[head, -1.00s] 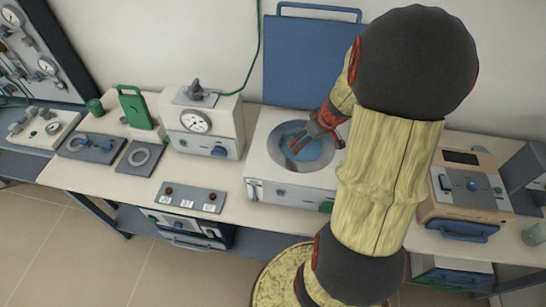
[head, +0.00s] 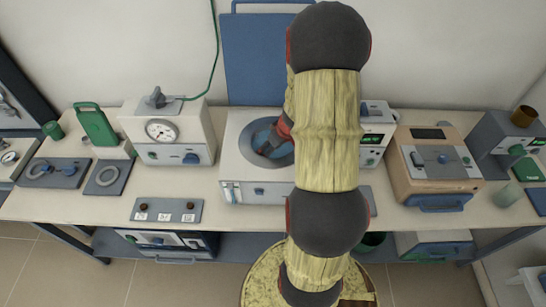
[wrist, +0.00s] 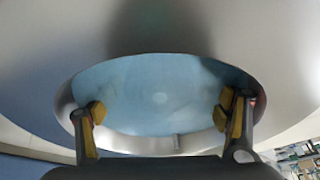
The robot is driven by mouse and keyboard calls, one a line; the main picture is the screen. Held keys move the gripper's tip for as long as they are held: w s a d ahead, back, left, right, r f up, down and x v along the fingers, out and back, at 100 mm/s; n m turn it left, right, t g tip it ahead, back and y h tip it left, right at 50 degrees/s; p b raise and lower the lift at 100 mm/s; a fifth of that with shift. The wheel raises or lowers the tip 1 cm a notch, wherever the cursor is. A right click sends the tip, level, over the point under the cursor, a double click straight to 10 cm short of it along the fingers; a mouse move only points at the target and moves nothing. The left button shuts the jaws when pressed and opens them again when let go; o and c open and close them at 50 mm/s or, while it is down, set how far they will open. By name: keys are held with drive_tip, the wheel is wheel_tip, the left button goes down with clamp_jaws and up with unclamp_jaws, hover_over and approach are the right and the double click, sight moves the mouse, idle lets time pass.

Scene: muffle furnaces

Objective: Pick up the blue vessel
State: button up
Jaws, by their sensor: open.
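In the wrist view, this blue round surface (wrist: 160,80) fills the opening, with a pale rim. I cannot tell whether it is the blue vessel or the machine's lining. My gripper (wrist: 162,108) is open, with yellow-padded fingers at the left and right of the blue surface and nothing seen between them. In the head view my gripper (head: 268,146) reaches into or just over the opening; my arm hides the machine's right part.
The machine's blue lid (head: 255,60) stands open behind it. A white gauge box (head: 168,135) stands to the left and a wooden-sided device (head: 432,165) to the right. A small control panel (head: 167,210) lies at the front left.

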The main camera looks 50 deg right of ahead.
drive_tip(key=x, duration=0.2)
drive_tip(key=shift+w+f, duration=0.15)
drive_tip(key=shift+f, duration=0.05)
drive_tip(key=shift+c, duration=1.4)
drive_tip(key=c, duration=1.4)
drive_tip(key=shift+r, duration=0.1)
drive_tip(key=shift+c, duration=0.3)
drive_tip(key=shift+r, duration=0.1)
